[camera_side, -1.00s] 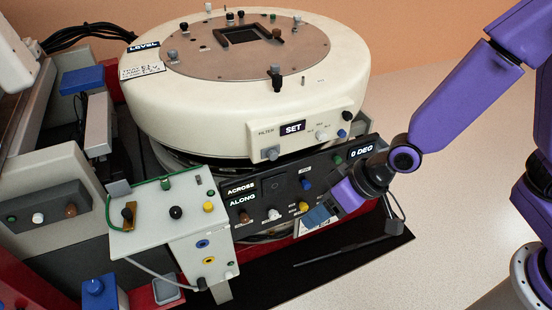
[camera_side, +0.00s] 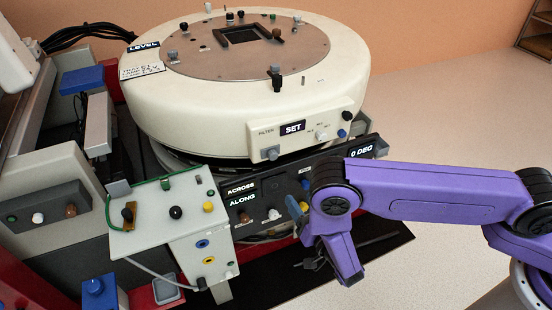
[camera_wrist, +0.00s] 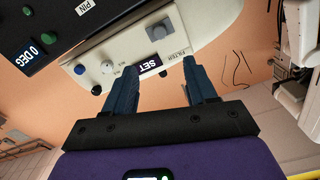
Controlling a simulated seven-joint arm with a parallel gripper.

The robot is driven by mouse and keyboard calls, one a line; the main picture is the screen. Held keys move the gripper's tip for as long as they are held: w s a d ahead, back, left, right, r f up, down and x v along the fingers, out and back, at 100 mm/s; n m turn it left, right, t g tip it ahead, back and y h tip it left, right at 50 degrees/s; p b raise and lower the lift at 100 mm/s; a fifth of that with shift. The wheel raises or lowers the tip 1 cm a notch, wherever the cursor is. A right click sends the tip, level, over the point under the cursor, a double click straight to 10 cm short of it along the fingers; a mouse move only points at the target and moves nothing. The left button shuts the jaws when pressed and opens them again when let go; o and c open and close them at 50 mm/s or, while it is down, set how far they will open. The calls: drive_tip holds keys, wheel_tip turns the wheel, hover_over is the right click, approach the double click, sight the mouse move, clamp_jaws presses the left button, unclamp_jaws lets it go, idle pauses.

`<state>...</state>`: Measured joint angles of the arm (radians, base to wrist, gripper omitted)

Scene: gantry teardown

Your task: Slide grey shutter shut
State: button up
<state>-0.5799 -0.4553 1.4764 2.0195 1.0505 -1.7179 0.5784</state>
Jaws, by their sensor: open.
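I cannot tell for sure which part is the grey shutter. In the wrist view the panel appears upside down, with the grey knob (camera_wrist: 158,31) beyond and between my fingertips and the SET display (camera_wrist: 148,65) nearer. My gripper (camera_wrist: 157,66) is open and empty, its two blue fingers pointing toward the panel. The fingers look apart from the knob.
Below the drum is a black panel (camera_side: 240,187) with several knobs. A white box (camera_side: 165,213) with knobs and a green wire stands to its left. A black mat (camera_side: 280,285) lies in front. The speckled tabletop (camera_side: 445,120) is clear at right.

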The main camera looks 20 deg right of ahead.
approach(275, 157)
drive_tip(key=w, duration=0.9)
drive_tip(key=shift+a, duration=0.1)
